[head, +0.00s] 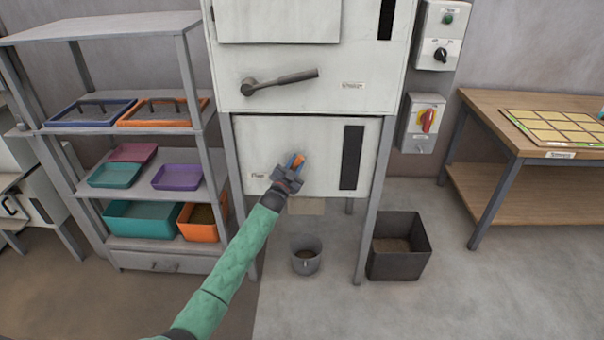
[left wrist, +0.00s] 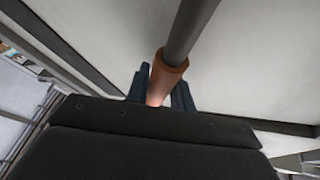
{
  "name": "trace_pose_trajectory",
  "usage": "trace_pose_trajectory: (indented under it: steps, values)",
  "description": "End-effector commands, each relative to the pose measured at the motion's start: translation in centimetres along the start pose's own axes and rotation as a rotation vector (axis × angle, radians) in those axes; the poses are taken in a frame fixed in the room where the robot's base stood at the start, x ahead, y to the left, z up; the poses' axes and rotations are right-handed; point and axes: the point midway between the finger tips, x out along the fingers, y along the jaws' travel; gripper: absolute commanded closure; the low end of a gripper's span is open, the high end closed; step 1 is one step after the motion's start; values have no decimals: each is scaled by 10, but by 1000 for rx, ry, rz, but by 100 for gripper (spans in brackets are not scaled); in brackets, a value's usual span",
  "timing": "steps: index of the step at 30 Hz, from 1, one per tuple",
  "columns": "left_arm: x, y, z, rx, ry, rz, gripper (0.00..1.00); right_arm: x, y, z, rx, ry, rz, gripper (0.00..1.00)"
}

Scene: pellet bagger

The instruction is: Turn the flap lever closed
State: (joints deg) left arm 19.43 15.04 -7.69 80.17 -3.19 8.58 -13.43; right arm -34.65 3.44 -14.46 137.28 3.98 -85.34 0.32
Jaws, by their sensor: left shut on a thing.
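The flap lever shows in the left wrist view as a grey rod with an orange grip (left wrist: 168,75). In the head view its orange end (head: 298,160) sticks up from my gripper, in front of the lower white panel near the label "Flap". My left gripper (head: 291,166) is shut on the orange grip; its dark blue fingers (left wrist: 162,85) lie on both sides of it. The lever's pivot is hidden behind the gripper. My right gripper is in neither view.
A shelf (head: 205,160) with coloured trays stands left. A longer handle (head: 285,80) sits above on the upper panel. A wooden table (head: 500,195) stands right.

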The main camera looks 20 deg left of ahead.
Motion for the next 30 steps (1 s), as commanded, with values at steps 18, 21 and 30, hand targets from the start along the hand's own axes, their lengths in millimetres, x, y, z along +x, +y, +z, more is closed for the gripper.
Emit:
trace_pose_trajectory:
  steps: [18,21,30]
  values:
    - [-16,-51,9,-431,94,-213,100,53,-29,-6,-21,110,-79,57]
    - [-18,-55,11,-468,102,-231,100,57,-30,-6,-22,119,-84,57]
    - [-20,-62,13,-522,113,-258,100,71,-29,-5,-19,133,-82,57]
